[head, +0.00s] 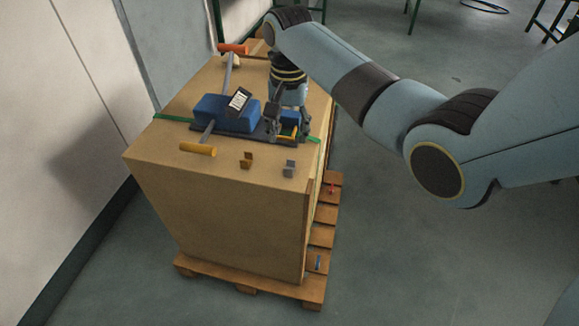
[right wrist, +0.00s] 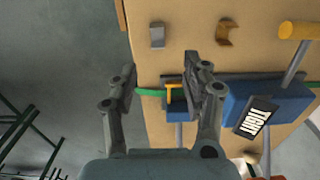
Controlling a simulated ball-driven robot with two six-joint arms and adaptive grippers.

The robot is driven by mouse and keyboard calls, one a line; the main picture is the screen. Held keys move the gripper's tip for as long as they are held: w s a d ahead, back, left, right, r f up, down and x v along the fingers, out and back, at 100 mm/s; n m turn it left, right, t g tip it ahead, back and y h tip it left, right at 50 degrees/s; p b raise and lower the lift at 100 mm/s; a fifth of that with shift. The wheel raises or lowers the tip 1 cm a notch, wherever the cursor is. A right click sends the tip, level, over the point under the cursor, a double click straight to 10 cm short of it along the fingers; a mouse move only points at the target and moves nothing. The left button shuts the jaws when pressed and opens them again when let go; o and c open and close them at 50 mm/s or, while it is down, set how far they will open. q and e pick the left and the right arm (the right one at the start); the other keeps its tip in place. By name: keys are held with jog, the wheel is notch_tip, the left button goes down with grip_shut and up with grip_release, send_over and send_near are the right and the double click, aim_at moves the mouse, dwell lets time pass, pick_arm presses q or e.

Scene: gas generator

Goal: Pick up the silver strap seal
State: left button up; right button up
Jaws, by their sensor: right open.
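The silver strap seal (head: 289,168) is a small grey clip on top of the crate (head: 215,205), near its front right corner. It also shows in the right wrist view (right wrist: 157,36), at the top, beyond the fingertips and apart from them. My right gripper (head: 288,133) is open and points down over the crate. It is behind the seal in the head view, close to the green strap and the tool. In the right wrist view its fingers (right wrist: 160,75) stand apart with no seal between them. My left gripper is not in view.
A brown strap seal (head: 246,160) lies left of the silver one. A blue strapping tool (head: 222,113) with a black label and yellow handle (head: 198,150) sits across the green strap (head: 172,118). An orange-handled tool (head: 232,48) is at the back. The crate stands on a pallet (head: 250,284).

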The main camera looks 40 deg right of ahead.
aim_at(289, 164)
notch_tip(289, 164, down, 4)
jog(key=shift+s+r, duration=0.1)
jog(key=shift+r, duration=0.05)
jog(key=f, duration=0.3)
jog(key=f+b, duration=0.1)
jog(key=f, duration=0.1)
jog(key=shift+s+a+f, duration=0.15)
jog(key=shift+s+f, duration=0.05)
jog(key=shift+s, duration=0.05)
grip_shut()
jog(key=shift+r, duration=0.15)
